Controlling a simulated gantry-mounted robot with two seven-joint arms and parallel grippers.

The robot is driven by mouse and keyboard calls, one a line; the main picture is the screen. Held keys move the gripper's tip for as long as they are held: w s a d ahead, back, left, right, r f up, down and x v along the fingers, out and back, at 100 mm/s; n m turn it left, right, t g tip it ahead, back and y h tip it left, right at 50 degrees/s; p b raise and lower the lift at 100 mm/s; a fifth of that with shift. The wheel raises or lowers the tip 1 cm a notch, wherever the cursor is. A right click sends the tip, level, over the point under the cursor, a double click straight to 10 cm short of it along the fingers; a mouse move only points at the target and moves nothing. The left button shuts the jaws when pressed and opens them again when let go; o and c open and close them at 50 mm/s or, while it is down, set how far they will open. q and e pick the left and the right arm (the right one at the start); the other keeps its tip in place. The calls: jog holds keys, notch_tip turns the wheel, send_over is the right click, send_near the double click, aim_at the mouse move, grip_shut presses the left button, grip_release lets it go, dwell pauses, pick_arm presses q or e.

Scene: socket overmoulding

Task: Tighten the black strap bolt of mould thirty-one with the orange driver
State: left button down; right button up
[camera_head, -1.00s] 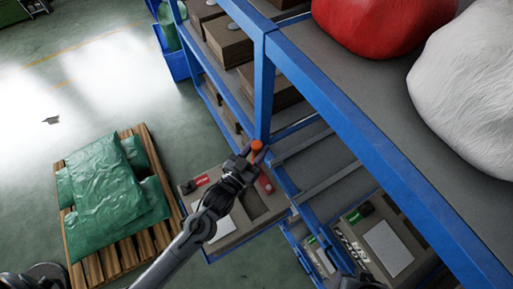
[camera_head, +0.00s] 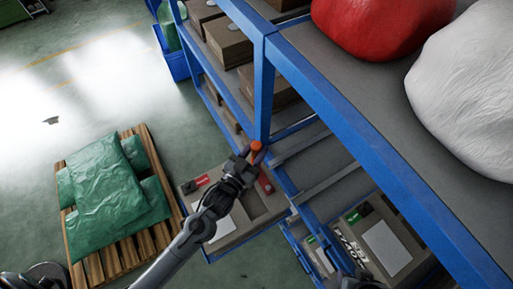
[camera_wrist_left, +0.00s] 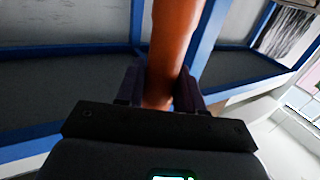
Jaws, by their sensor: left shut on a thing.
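My left gripper (camera_head: 249,154) is shut on the orange driver (camera_head: 256,146). The driver also shows in the left wrist view (camera_wrist_left: 172,50), running up between the two dark fingers. In the head view the gripper and driver are over the far right part of a tan mould box (camera_head: 239,222) with a red label, a white sheet and a red piece (camera_head: 265,184) on it. The driver's tip and the black strap bolt cannot be made out. I cannot read the mould's number. A dark part of my right arm shows at the bottom edge, its jaws unclear.
A blue rack post (camera_head: 264,95) stands close beyond the driver, with a blue shelf beam running down right. Red (camera_head: 385,25) and white (camera_head: 470,85) sacks lie on the shelf. Another mould (camera_head: 405,232) with a green label is at lower right. Green sacks (camera_head: 105,190) lie on a pallet at left.

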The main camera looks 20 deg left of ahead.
aim_at(256, 145)
pick_arm(q)
jog(key=shift+r+p, duration=1.9)
jog(key=shift+r, duration=0.65)
